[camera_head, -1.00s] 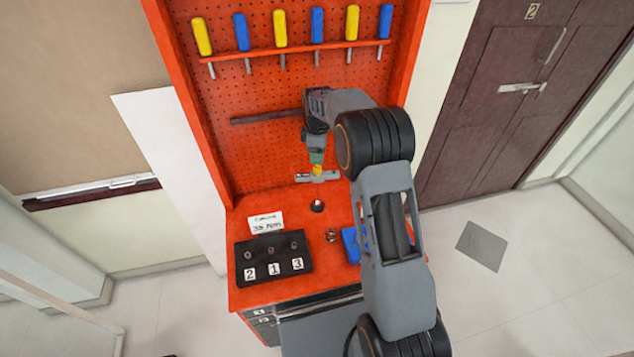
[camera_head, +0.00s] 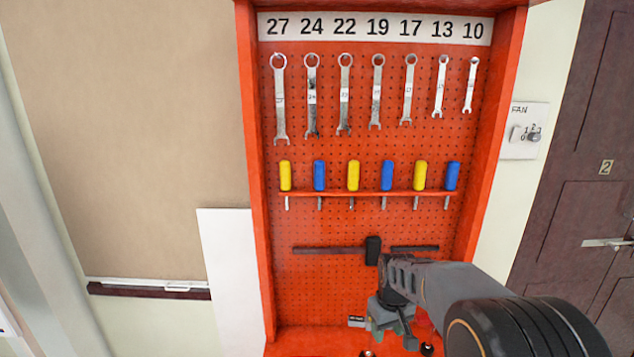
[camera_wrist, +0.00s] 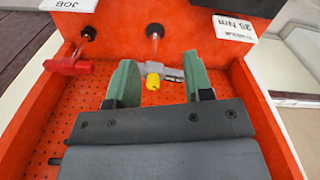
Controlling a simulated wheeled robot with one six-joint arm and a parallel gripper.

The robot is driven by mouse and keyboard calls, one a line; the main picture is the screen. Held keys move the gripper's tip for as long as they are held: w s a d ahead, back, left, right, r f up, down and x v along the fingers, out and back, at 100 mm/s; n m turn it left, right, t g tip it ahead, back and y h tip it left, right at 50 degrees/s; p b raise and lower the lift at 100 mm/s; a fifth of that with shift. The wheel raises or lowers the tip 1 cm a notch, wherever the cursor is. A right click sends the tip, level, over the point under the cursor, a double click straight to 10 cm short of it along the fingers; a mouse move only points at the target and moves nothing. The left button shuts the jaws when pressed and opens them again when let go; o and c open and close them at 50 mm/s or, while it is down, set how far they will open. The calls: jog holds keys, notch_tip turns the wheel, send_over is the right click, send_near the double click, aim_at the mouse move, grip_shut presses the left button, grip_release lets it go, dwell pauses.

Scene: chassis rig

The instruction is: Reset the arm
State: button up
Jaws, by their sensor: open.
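My gripper (camera_head: 391,330) is at the lower middle of the head view, in front of the pegboard and low over the bench. In the wrist view, its two green fingers (camera_wrist: 160,82) stand apart. A grey tool with a yellow part (camera_wrist: 153,80) shows in the gap between the fingers; I cannot tell its distance from them. A red T-shaped tool (camera_wrist: 68,66) lies left of the fingers in the wrist view. My arm comes in from the lower right of the head view and hides part of the bench.
An orange pegboard (camera_head: 345,225) holds several wrenches (camera_head: 345,95) under a number strip (camera_head: 375,28). Several yellow and blue-handled screwdrivers (camera_head: 387,176) stand in a rack below them. A dark bar (camera_head: 325,250) is behind my gripper. A door (camera_head: 590,150) is at the right.

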jog(key=s+r+m+t+b, duration=0.1)
jog(key=s+r+t, duration=0.1)
jog(key=s, duration=0.6)
jog(key=s+r+m+t+b, duration=0.1)
jog(key=s+r+m+t, duration=0.1)
jog(key=s+r, duration=0.3)
jog(key=shift+s+m+t, duration=0.3)
jog(key=shift+s, duration=1.8)
jog(key=shift+a, duration=0.1)
